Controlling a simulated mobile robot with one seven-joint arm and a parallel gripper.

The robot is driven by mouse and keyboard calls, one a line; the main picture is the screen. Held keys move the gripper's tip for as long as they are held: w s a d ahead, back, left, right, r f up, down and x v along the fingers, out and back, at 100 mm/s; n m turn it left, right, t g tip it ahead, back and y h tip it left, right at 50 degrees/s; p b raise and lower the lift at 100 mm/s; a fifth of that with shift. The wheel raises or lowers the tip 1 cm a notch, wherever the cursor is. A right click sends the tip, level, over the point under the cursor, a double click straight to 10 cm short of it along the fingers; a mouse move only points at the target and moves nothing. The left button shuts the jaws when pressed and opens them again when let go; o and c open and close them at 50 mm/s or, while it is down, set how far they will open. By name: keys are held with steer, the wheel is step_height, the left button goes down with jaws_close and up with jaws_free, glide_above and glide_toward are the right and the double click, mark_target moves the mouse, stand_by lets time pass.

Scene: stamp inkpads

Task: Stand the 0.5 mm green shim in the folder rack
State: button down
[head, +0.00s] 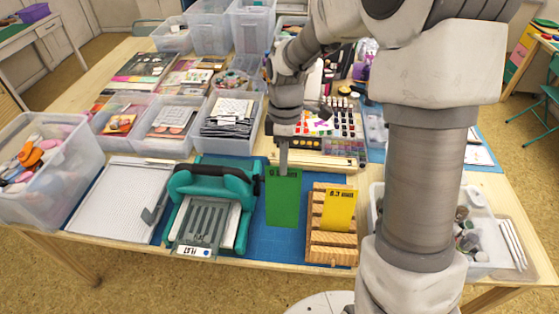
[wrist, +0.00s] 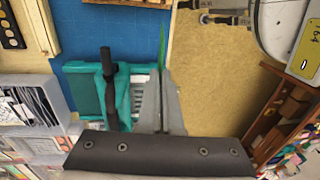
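The green shim (head: 283,202) is a thin flat plate, hanging upright below my gripper (head: 283,172) in the head view. My gripper is shut on its top edge and hides part of its dark label. In the wrist view the shim (wrist: 162,45) shows nearly edge-on beyond the fingertips (wrist: 164,78). The wooden folder rack (head: 320,254) stands just right of the shim, with slats running across. A yellow shim (head: 338,211) marked 0.3 stands in it. The green shim is apart from the rack. Whether its lower edge touches the mat is hard to tell.
A teal roller machine (head: 239,191) with a dark handle stands close left of the shim, also seen in the wrist view (wrist: 122,95). Blue mat (head: 266,246) lies beneath. A paint set (head: 330,125) is behind; a clear bin (head: 480,262) stands right of the rack.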

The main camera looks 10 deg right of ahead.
steer(key=s+d+p, duration=0.1)
steer(key=s+d, duration=0.1)
steer(key=d, duration=0.6)
steer(key=s+d, duration=0.3)
steer(key=d, duration=0.4)
step_height(320, 180, down, 11)
steer(key=b, duration=0.7)
steer(key=shift+s, duration=0.45)
steer(key=c, duration=1.5)
jaws_free()
steer(key=shift+c, duration=0.2)
steer(key=o, duration=0.5)
steer(key=shift+o, duration=0.2)
steer(key=r+p, duration=0.4)
steer(key=r, duration=0.1)
steer(key=shift+w, duration=0.35)
